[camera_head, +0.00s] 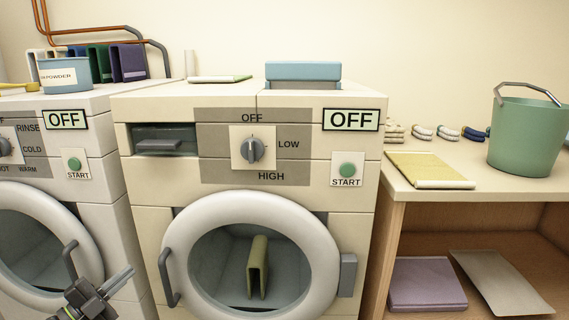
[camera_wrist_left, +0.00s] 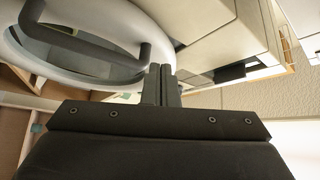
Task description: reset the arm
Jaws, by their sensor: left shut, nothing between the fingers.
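My left gripper (camera_head: 120,280) is low at the left of the head view, in front of the gap between the two front-loading machines. Its fingers are shut and empty, and they also show in the left wrist view (camera_wrist_left: 160,85). The dark door handle (camera_head: 70,260) of the left machine (camera_head: 115,200) is close beside it; the wrist view shows a dark handle (camera_wrist_left: 145,50) near the fingertips, and I cannot tell whether they touch. My right gripper is not in view.
The cream machine (camera_head: 360,200) has a round door (camera_head: 325,235) with a folded olive cloth (camera_head: 258,268) visible inside. Both machines' signs read OFF. A wooden shelf unit (camera_head: 385,240) at right carries a green bucket (camera_head: 520,140) and a yellow folded cloth (camera_head: 430,168).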

